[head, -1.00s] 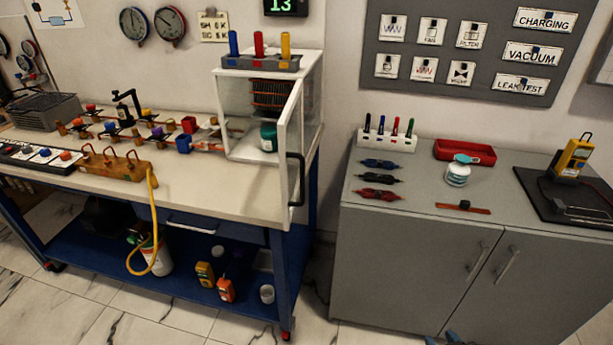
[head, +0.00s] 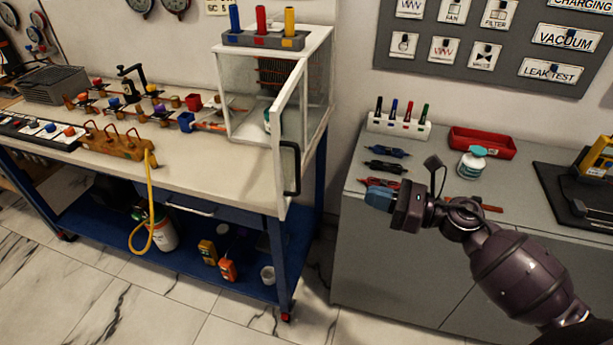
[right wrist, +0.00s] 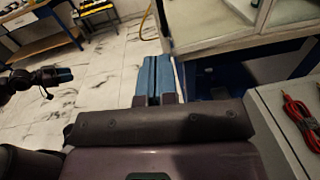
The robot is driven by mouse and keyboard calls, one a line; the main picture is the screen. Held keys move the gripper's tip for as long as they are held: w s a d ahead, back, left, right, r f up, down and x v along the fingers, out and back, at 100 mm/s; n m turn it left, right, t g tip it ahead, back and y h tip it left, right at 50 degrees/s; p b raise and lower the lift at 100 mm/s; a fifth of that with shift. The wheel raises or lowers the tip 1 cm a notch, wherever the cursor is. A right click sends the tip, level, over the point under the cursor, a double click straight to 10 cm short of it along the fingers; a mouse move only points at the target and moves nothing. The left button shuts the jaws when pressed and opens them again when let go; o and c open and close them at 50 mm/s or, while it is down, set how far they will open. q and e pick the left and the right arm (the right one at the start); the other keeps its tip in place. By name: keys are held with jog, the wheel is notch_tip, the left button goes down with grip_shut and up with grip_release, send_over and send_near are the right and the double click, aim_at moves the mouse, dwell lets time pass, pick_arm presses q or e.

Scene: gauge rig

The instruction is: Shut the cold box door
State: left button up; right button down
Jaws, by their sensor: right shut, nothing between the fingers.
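The cold box (head: 224,98) is a white-framed case with clear panes at the right end of the workbench. Its door (head: 284,190) stands open, swung out towards me, with a black handle (head: 297,168) on its right side. My right gripper (head: 378,198) is shut and empty, to the right of the door and apart from it in the head view. Its blue fingers (right wrist: 152,78) lie together in the right wrist view, close beside a thin pale upright edge. My left gripper (right wrist: 62,75) shows only in the right wrist view, dark with a blue tip; its jaws are unclear.
The grey cabinet (head: 390,270) stands right of the bench, with a gap between them. Pens, clip leads, a red tray (head: 483,141) and a white jar (head: 471,164) are on it. A rack with coloured cylinders (head: 262,38) sits on the box.

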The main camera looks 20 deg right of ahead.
jog(key=p+x, duration=0.2)
jog(key=x, duration=1.2)
jog(key=shift+p, duration=0.4)
